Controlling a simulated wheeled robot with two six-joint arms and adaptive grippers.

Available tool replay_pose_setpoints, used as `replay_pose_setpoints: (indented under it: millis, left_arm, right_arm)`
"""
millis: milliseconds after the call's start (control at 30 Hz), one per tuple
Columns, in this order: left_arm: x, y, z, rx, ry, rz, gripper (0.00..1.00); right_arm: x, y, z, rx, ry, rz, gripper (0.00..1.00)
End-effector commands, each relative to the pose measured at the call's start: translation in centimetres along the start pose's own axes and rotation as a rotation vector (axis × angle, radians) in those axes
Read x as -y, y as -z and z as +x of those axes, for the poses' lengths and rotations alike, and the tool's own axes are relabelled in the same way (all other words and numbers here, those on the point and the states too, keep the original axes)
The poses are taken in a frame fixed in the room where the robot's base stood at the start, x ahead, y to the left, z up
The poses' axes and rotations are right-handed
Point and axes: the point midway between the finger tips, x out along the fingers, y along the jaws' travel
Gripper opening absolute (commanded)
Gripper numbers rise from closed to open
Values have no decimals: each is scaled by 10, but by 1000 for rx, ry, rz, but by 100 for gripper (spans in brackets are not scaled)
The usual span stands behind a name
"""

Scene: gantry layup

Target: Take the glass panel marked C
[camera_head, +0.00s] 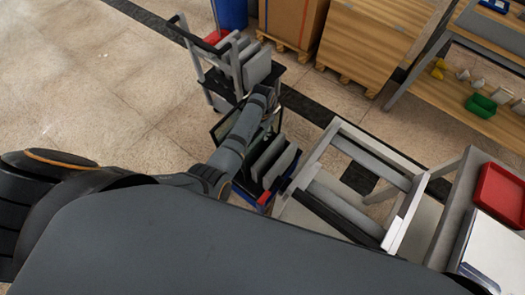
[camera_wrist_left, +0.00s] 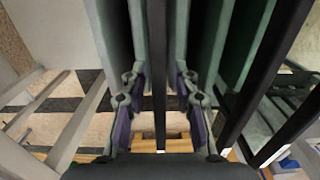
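My left arm reaches over a rack of upright panels (camera_head: 268,158) in the head view; its gripper is hidden there behind the arm. In the left wrist view my left gripper (camera_wrist_left: 160,108) is open, with one finger on each side of a thin dark upright edge (camera_wrist_left: 160,60). A gap shows between this edge and each finger pad. Grey-green panels stand to the left (camera_wrist_left: 112,35) and right (camera_wrist_left: 240,45) of it. No letter C is legible on any panel, so I cannot tell which is marked C. My right gripper is not in view.
A trolley (camera_head: 194,63) with grey slabs stands beyond the rack. A pale metal frame (camera_head: 405,215) stands close on the right, beside a bench with a red tray (camera_head: 499,195). Wooden crates (camera_head: 365,40) stand at the back. Floor at the upper left is clear.

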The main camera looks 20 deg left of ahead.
Motion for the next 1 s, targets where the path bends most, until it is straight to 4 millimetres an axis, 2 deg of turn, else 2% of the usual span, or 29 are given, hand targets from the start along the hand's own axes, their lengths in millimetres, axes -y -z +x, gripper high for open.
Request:
replay_pose_setpoints:
  millis: [200, 433, 1000]
  left_arm:
    - [0, 0, -1, -1, 0, 0, 29]
    - [0, 0, -1, -1, 0, 0, 0]
    - [0, 2, -2, -5, 1, 0, 0]
  right_arm:
    - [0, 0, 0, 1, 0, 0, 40]
    - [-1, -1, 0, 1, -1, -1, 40]
    - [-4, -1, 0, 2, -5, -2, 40]
